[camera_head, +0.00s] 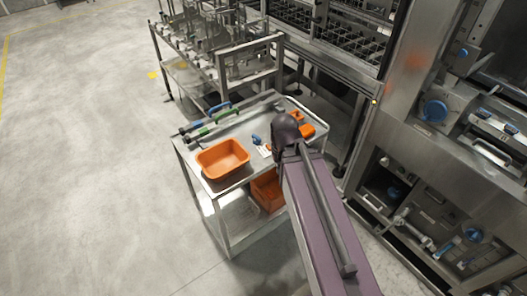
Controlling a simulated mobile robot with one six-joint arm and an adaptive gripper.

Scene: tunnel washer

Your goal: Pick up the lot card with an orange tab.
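A small pale card-like item (264,151) lies on the top of the steel cart (187,160), just left of the dark end of my arm. A speck of orange seems to show at its edge, but it is too small to tell whether this is the tab. My arm reaches up from the bottom right over the cart's right side and covers part of the cart top. My gripper is not visible; the arm's dark joint hides whatever is beyond or below it.
An orange bin (222,158) stands at the cart's front left. A small blue item (256,140), green- and blue-handled tools (213,117) and orange pieces (307,130) lie on top. Another orange bin (268,190) sits below. Racks and machinery stand behind and right; the left floor is clear.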

